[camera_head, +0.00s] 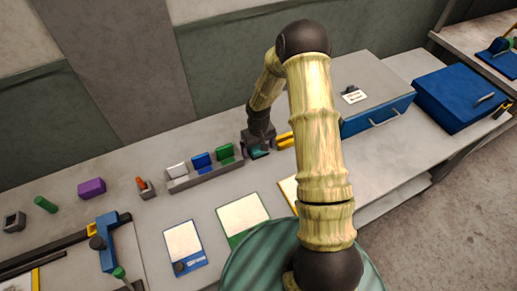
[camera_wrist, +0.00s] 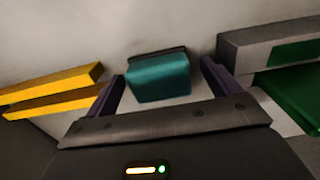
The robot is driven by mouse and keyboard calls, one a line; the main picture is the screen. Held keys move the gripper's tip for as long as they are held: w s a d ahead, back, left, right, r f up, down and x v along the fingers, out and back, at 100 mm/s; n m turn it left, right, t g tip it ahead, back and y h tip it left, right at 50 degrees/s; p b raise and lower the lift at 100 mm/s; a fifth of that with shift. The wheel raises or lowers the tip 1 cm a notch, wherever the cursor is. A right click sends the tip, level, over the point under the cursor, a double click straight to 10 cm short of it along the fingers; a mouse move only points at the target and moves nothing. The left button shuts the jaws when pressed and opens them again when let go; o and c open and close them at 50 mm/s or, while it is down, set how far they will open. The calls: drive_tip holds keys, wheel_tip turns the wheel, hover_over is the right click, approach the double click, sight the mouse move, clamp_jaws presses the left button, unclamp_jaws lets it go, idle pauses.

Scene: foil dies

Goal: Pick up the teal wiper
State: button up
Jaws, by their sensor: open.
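The teal wiper (camera_wrist: 158,78) is a small teal block with a dark edge along its far side. It lies on the pale bench top and sits between the two fingers of my gripper (camera_wrist: 162,82) in the wrist view, with a gap on each side. My gripper is open, with its dark fingers left and right of the wiper. In the head view my gripper (camera_head: 259,148) is low over the bench, and a bit of the teal wiper (camera_head: 260,154) shows beneath it, mostly hidden.
A grey rack (camera_head: 205,175) with white, blue and green blocks stands just left of my gripper. Yellow bars (camera_head: 286,141) lie close on its right. A grey-topped blue drawer unit (camera_head: 378,115) is further right. Framed cards (camera_head: 243,216) lie in front.

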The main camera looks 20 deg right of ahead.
idle(0.3)
drive_tip(key=c, duration=1.1)
drive_tip(key=shift+r, duration=0.1)
wheel_tip(320, 180, up, 10)
drive_tip(key=shift+f+b, duration=0.1)
drive_tip(key=shift+b, duration=0.75)
drive_tip(key=shift+o, duration=0.9)
drive_tip(key=shift+c, duration=0.2)
